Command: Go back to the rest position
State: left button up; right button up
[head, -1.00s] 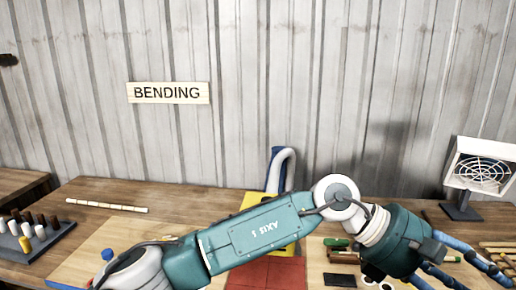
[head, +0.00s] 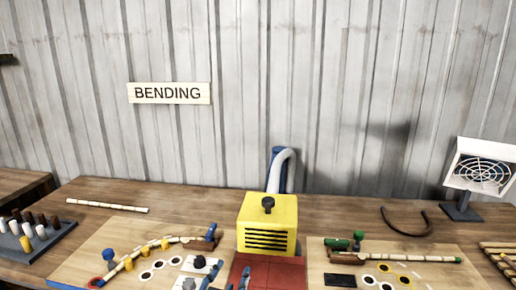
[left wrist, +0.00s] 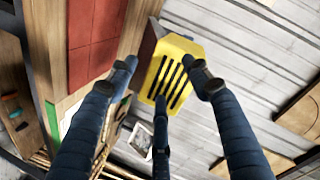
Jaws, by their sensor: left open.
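My left gripper (head: 229,278) shows only as blue fingertips at the bottom middle of the head view, in front of the red brick surface. In the left wrist view the gripper (left wrist: 162,80) has its blue fingers spread, with nothing between them. The yellow vented box (head: 267,225) stands just behind it in the head view; it also shows beyond the fingers in the left wrist view (left wrist: 178,62). My right gripper is in neither view.
The wooden bench (head: 165,198) holds a left jig board (head: 95,252) with a pegged cane, and a right board (head: 325,264). A dark curved piece (head: 407,231) lies behind the right board. A webbed panel on a stand (head: 462,212) is at right.

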pick_arm(q)
jog(key=s+a+f+n+g+y, duration=0.1)
jog(key=s+a+f+n+g, duration=0.2)
jog(key=s+f, duration=0.35)
jog(key=s+a+f+n+g+y, duration=0.1)
jog(key=s+a+f+g, duration=0.1)
jog(key=s+a+f, duration=0.4)
jog(key=s+a+f+n+g, duration=0.2)
jog(key=s+f+g, duration=0.15)
jog(key=s, duration=0.55)
jog(key=s+a+f+n+g, duration=0.25)
jog(key=s+f, duration=0.25)
jog(key=s, duration=0.4)
jog(key=s+f+m+g+b, duration=0.1)
jog(key=s+f+g+b, duration=0.15)
jog(key=f, duration=2.75)
jog(key=s+a+f+b, duration=0.1)
jog(key=s+a+f, duration=0.2)
jog(key=s+f, duration=1.3)
jog(key=shift+s+y, duration=0.3)
jog(key=shift+s, duration=0.05)
